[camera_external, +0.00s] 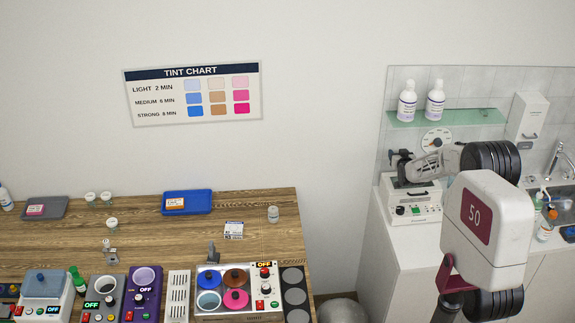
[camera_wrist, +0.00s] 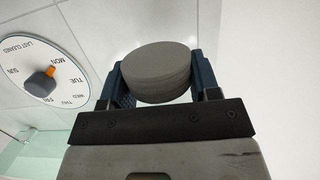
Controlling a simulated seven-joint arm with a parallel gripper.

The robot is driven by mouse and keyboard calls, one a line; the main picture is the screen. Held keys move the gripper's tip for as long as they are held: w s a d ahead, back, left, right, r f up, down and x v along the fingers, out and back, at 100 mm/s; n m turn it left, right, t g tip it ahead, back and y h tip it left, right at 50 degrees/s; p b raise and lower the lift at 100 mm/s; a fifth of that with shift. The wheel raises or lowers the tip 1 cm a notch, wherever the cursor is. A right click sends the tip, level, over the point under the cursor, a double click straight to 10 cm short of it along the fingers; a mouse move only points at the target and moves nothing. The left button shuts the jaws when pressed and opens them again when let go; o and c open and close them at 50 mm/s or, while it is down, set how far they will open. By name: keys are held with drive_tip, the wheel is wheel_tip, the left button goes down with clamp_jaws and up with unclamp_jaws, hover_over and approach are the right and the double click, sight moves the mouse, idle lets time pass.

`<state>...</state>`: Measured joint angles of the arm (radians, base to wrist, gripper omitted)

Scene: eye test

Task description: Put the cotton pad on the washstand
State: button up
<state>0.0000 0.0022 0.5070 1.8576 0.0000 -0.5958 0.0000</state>
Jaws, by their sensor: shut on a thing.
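My gripper (camera_wrist: 157,78) is shut on a round grey pad (camera_wrist: 158,70), which looks like the cotton pad, in the wrist view. The pad sits between the two dark blue fingers, its flat face towards the camera. In the external view my gripper (camera_external: 399,163) is in the air at the right, in front of the wall and above a white device; the pad cannot be made out there. The washstand (camera_external: 403,243) is the white counter at the right, with a sink and tap. My arm hides much of its middle.
A white device (camera_external: 410,208) stands on the counter's left end. A glass shelf (camera_external: 445,118) with two bottles and a round day dial (camera_external: 436,139) are behind my gripper. The wooden table (camera_external: 165,240) at left holds trays, jars and pots.

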idle(0.7)
drive_tip(key=shift+s+d+r, duration=0.3)
drive_tip(key=shift+s+d, duration=0.15)
drive_tip(key=s+d+f, duration=0.2)
drive_tip(key=s+d, duration=0.4)
drive_tip(key=s, duration=0.2)
drive_tip(key=s+d+f, duration=0.2)
drive_tip(key=s+d, duration=0.4)
drive_tip(key=s, duration=0.3)
drive_tip(key=s+d+f, duration=0.1)
drive_tip(key=s+f, duration=0.3)
drive_tip(key=s, duration=0.5)
drive_tip(key=s+d+f, duration=0.1)
drive_tip(key=s+f, duration=0.3)
drive_tip(key=s, duration=0.5)
drive_tip(key=shift+s+d+f, duration=0.15)
drive_tip(key=shift+s+d, duration=0.15)
drive_tip(key=shift+s, duration=0.05)
drive_tip(key=shift+f, duration=0.1)
drive_tip(key=shift+f, duration=2.15)
